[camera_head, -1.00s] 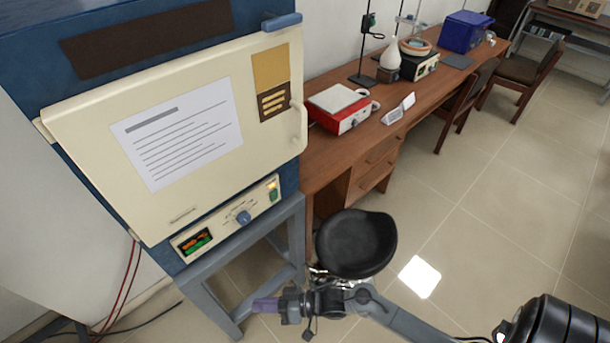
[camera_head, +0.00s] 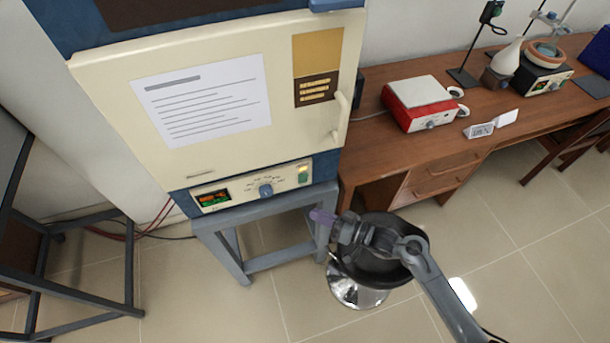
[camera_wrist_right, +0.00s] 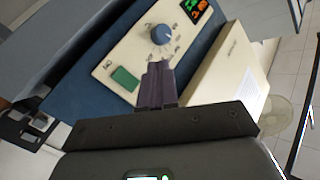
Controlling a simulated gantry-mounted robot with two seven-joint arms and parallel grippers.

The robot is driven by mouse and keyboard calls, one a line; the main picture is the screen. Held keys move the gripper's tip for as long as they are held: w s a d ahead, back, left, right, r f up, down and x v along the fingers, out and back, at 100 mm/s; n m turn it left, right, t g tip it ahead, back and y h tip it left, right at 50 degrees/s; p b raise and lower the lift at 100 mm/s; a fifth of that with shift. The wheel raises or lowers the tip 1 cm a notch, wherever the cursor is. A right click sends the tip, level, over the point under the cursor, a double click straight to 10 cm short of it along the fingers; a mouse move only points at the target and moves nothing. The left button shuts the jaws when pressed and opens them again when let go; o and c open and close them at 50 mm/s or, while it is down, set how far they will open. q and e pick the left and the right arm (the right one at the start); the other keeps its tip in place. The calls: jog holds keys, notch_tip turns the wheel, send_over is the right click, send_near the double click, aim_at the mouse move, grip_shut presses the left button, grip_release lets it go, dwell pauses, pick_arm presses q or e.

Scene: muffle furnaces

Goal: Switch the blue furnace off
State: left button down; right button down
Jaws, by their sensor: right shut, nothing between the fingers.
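The blue furnace (camera_head: 180,175) has a closed cream door (camera_head: 290,130) and a cream control panel (camera_head: 235,192) below it. The panel's display (camera_head: 214,197) is lit with orange and green digits. A blue knob (camera_head: 265,190) is in the middle, and a green switch (camera_head: 303,178) is at the right end. My right gripper (camera_head: 322,216) is shut and empty, below and right of the switch. In the right wrist view, the gripper's fingertips (camera_wrist_right: 157,72) appear between the green switch (camera_wrist_right: 125,78) and the door, with the knob (camera_wrist_right: 161,34) beyond. I see no contact. My left gripper is out of view.
The furnace stands on a grey metal stand (camera_head: 285,207). A black stool (camera_head: 370,270) is under my right arm. A wooden bench (camera_head: 410,150) with a red hotplate (camera_head: 420,104) stands to the right. A dark metal frame (camera_head: 130,260) is at the left.

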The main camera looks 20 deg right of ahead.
aim_at(303, 179)
jog(key=shift+d, duration=0.1)
jog(key=shift+w, duration=0.1)
jog(key=w+r+b, duration=0.1)
jog(key=w+b, duration=0.4)
jog(key=w, duration=0.3)
jog(key=shift+w+d, duration=0.15)
jog(key=shift+w, duration=0.15)
dwell(0.6)
dwell(0.7)
dwell(0.7)
